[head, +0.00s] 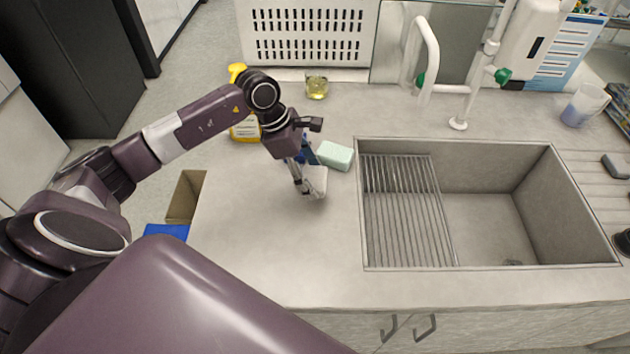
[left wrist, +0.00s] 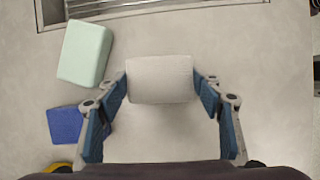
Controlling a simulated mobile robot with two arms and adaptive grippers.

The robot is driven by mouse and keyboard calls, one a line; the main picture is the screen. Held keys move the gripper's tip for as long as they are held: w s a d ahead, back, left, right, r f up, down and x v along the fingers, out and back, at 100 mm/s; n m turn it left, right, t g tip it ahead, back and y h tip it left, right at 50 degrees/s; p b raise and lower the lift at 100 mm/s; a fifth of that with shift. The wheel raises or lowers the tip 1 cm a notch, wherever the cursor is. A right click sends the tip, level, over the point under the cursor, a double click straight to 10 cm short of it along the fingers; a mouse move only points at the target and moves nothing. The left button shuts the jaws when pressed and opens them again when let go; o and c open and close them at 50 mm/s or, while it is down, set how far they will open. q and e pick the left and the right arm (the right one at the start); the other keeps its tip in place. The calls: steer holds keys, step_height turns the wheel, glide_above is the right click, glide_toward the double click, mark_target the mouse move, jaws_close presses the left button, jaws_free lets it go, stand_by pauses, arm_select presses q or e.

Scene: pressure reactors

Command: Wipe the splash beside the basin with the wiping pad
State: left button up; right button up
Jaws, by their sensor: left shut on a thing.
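My left gripper (head: 308,187) is shut on the white wiping pad (head: 319,181), low over the counter just left of the basin (head: 490,215). In the left wrist view, the gripper's two blue-padded fingers (left wrist: 160,86) grip the white pad (left wrist: 160,70) from both sides. I cannot tell whether the pad touches the counter. No splash stands out on the counter (head: 260,240); the pad or arm may hide it. My right gripper is not in view.
A mint-green block (head: 336,155) lies close behind the pad, with a blue block (left wrist: 65,126) near it. A yellow bottle (head: 246,130) stands behind my arm. A beaker (head: 317,86) and white tap (head: 459,122) stand farther back. The front counter is clear.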

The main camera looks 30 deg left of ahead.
arm_select(q)
step_height(320, 180, up, 3)
steer(key=shift+w+f+p, duration=0.1)
steer(key=shift+f+p, duration=0.1)
steer(key=shift+p, duration=0.3)
steer(key=shift+d+r, duration=0.1)
steer(key=shift+r, duration=0.65)
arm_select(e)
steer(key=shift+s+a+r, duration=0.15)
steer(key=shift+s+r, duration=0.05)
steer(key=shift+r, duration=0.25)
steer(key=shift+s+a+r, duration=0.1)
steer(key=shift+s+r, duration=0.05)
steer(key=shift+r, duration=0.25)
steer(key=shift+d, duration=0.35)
